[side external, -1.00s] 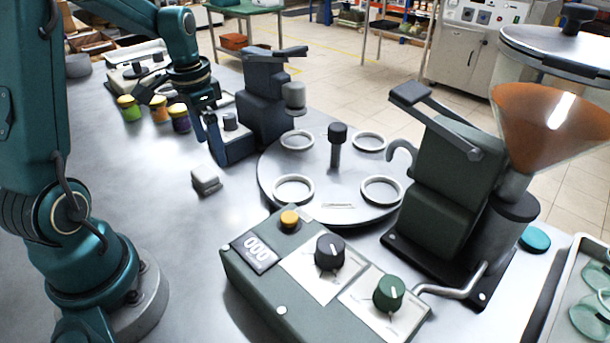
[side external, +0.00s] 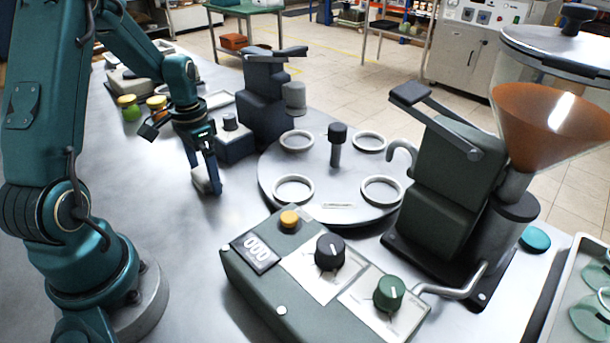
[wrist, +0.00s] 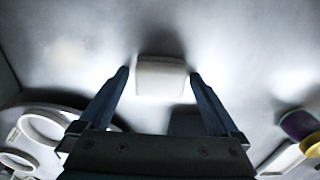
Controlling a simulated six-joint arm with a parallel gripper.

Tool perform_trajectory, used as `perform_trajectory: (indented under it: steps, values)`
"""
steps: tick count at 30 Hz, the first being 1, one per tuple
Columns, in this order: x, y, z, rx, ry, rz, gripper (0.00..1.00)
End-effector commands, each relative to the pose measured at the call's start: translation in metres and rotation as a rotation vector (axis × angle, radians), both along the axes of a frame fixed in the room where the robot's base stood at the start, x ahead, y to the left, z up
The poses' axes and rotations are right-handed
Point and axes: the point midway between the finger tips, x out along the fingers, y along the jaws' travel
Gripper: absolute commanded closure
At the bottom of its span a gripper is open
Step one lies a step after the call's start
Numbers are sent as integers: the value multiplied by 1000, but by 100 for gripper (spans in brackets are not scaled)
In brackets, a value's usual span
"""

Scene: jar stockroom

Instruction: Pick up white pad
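The white pad (side external: 205,182) is a small pale block lying on the grey metal table, left of the round turntable. In the wrist view the pad (wrist: 161,77) sits between the tips of my two dark blue fingers, with a narrow gap showing on each side. My gripper (side external: 206,190) points down over the pad, its fingertips low near the table, and it hides part of the pad in the side external view. It also shows in the wrist view (wrist: 159,75), open, its fingers apart around the pad.
The turntable (side external: 330,205) with several white rings stands right of the pad. A dark stamping machine (side external: 265,100) stands behind it, and a control box (side external: 300,275) is in front. Small jars (side external: 129,108) stand at the back left. The table left of the pad is clear.

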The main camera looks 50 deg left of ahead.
Motion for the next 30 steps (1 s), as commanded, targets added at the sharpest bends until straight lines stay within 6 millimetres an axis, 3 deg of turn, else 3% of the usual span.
perform_trajectory:
  steps: [1, 6, 16, 30]
  values:
    - [0, 0, 0, 0, 0, 0, 23]
    - [0, 0, 0, 0, 0, 0, 86]
    - [1, 1, 10, 3, -4, 0, 86]
    - [1, 1, 91, 4, -5, -1, 86]
